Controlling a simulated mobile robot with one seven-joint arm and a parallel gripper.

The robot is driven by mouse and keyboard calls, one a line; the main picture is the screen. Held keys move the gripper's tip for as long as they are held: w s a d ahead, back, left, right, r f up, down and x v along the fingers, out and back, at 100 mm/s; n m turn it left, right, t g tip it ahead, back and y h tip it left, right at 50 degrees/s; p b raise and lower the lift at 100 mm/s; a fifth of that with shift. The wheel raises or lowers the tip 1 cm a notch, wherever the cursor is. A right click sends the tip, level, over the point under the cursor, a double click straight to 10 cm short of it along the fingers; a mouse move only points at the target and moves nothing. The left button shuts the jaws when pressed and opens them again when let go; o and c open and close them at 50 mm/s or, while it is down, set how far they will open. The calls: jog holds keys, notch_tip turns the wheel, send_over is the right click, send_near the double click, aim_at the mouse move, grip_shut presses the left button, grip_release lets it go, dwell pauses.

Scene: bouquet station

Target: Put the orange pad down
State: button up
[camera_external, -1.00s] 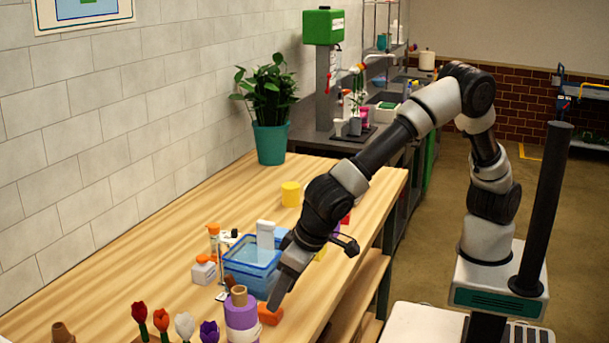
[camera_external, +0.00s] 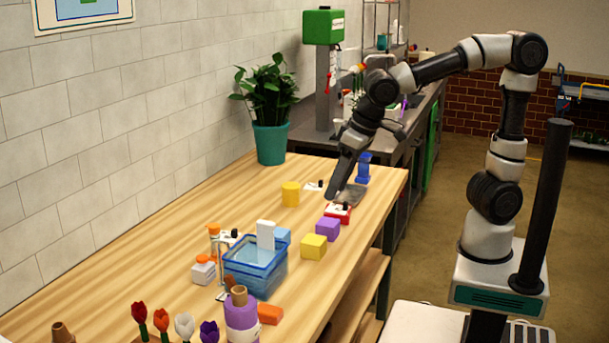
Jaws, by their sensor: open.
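The orange pad (camera_external: 270,313) lies flat on the wooden table (camera_external: 150,265), near its front edge, just right of the purple roll (camera_external: 241,315). Nothing of mine touches it. My gripper (camera_external: 333,193) is well away from it, at the far part of the table, pointing down and empty as far as I can see. It is beside a dark grey flat plate (camera_external: 351,199) and a red-based item (camera_external: 338,213). The gap between its fingers is too small to make out.
A blue clear bin (camera_external: 254,270) stands mid-table. A yellow cylinder (camera_external: 290,194) and a potted plant (camera_external: 271,143) stand behind. Several flowers (camera_external: 185,326) stand at the front.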

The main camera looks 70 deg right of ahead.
jog(key=s+d+t, duration=0.1)
jog(key=s+d, duration=1.1)
jog(key=d, duration=0.2)
jog(key=shift+d+r+h, duration=0.25)
jog(key=shift+d+h, duration=0.15)
